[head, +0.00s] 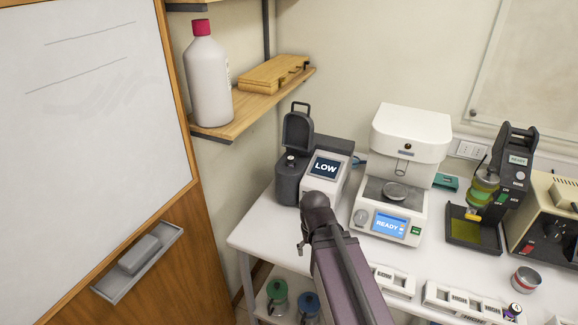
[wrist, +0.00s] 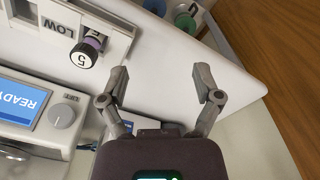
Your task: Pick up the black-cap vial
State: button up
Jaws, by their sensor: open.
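A vial (wrist: 84,54) with a black cap, a white disc marked 5 and a purple band shows at upper left in the wrist view. It stands at the end of a white rack (wrist: 112,33) labelled LOW. My gripper (wrist: 157,88) is open and empty, its two fingers well apart, below and right of the vial and not touching it. In the head view my arm crosses the table's front, and the gripper cannot be made out. A dark-topped vial (head: 514,309) is at the lower right there; I cannot tell if it is the same one.
A balance (head: 405,175) with a READY screen stands behind a white rack (head: 394,282). A grey device (head: 327,168) reading LOW stands left of it. A metal tin (head: 525,279) is at right. Bottles (head: 278,297) stand on the lower shelf. The table's front left is clear.

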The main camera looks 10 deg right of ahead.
jog(key=w+d+r+m+t+h, duration=0.1)
jog(key=w+m+t+h, duration=0.1)
jog(key=w, duration=0.4)
jog(key=m+t+h+p, duration=0.2)
jog(key=t+h+p, duration=0.1)
jog(key=t, duration=0.6)
send_near(289, 160)
jog(key=s+r, duration=0.1)
jog(key=s, duration=0.1)
jog(key=shift+w+a, duration=0.1)
jog(key=shift+a, duration=0.05)
jog(key=shift+b, duration=0.3)
jog(key=b+x, duration=0.3)
jog(key=x, duration=0.4)
jog(key=shift+w+a+f+b, duration=0.1)
jog(key=shift+w+f+b, duration=0.1)
jog(key=shift+b, duration=0.1)
jog(key=shift+w+d+f, duration=0.2)
jog(key=shift+w+d, duration=0.1)
jog(key=shift+w, duration=0.2)
